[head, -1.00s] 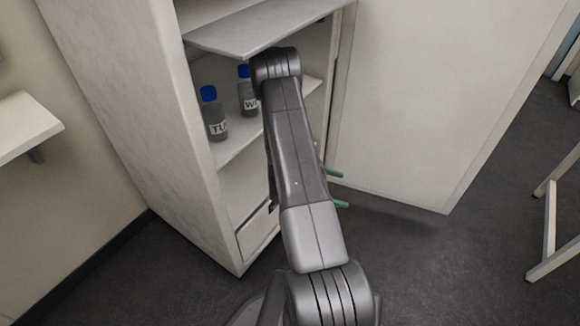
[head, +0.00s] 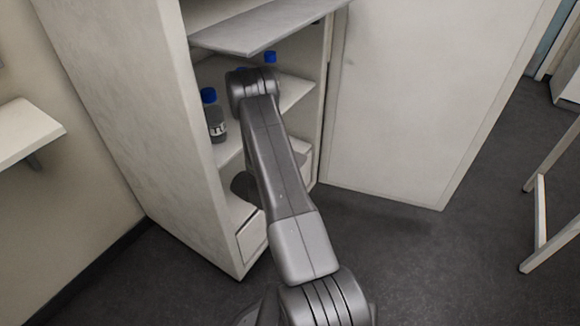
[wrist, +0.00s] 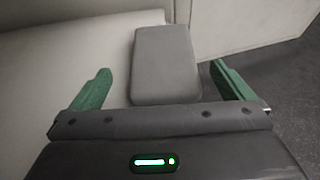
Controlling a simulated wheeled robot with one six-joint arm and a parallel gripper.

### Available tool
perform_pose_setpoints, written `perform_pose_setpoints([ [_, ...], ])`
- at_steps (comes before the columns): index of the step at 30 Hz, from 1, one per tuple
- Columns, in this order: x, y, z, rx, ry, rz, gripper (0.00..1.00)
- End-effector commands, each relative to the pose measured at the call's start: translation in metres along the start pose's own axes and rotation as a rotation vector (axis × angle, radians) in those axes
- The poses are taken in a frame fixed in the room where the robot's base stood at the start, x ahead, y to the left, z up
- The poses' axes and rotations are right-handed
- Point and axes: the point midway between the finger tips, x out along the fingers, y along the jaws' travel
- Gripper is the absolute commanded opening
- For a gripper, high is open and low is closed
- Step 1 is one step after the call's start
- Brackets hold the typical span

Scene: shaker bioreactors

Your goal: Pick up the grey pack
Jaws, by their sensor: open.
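The grey pack (wrist: 165,65) is a rounded grey block lying on a pale surface in the wrist view. My gripper (wrist: 160,88) is open, with one green finger to the left of the pack and the other to its right. The pack's near end lies between the fingers, close to the gripper's palm. I see a gap between the pack and the left finger, and a smaller one at the right finger. In the head view the pack is not seen, and my arm hides the gripper.
A pale cabinet (head: 130,110) stands open, its door (head: 420,100) swung to the right. A grey shelf (head: 262,28) juts out at the top. Bottles with blue caps (head: 216,115) stand on the middle shelf. A white box (head: 252,237) sits low inside.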

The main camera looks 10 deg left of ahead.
Motion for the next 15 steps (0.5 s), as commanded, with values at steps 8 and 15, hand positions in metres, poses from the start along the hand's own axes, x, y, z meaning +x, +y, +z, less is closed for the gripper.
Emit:
perform_pose_setpoints([
  [8,0.019,-0.002,-0.001,0.001,0.0,-0.001,1.0],
  [15,0.055,-0.004,0.0,0.002,-0.001,-0.002,1.0],
])
